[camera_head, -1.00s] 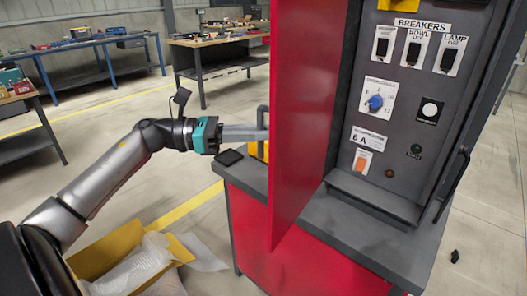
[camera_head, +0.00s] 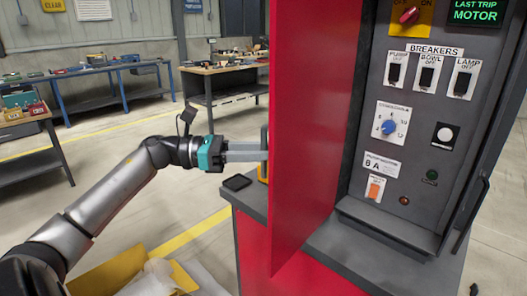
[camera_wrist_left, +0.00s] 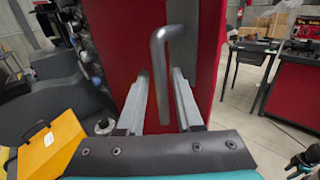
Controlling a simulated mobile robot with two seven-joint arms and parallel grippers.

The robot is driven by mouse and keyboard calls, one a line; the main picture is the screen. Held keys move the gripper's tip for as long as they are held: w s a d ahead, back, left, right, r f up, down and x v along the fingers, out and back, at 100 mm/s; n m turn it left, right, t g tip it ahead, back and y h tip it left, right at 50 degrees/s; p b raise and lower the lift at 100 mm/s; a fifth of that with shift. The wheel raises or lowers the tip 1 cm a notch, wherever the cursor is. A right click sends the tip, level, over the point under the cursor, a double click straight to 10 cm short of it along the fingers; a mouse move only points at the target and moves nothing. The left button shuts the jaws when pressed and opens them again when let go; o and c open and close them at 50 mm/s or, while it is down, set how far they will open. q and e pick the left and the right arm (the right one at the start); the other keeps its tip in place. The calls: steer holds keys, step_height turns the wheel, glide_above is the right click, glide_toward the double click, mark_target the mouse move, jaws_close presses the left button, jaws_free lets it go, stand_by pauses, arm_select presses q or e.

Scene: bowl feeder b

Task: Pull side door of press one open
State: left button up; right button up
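The red side door (camera_head: 305,130) of the press stands swung out from the grey control cabinet in the head view. A grey bar handle (camera_wrist_left: 158,70) is on the door's outer face in the left wrist view. My left gripper (camera_head: 258,151) reaches the door from the left, at the handle. In the left wrist view its two fingers (camera_wrist_left: 160,80) are apart, one on each side of the handle bar, with gaps showing. The handle is mostly hidden in the head view.
The control panel (camera_head: 420,130) has breaker switches, a blue knob and an orange switch. A grey-topped red base (camera_head: 345,240) stands below. A yellow box (camera_head: 120,275) with wrapping is on the floor at lower left. Workbenches (camera_head: 220,80) stand behind. Floor left of the door is open.

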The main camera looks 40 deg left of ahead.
arm_select(q)
steer(key=shift+o, duration=0.7)
steer(key=v, duration=1.5)
steer(key=shift+s+b, duration=0.15)
steer(key=shift+b, duration=0.15)
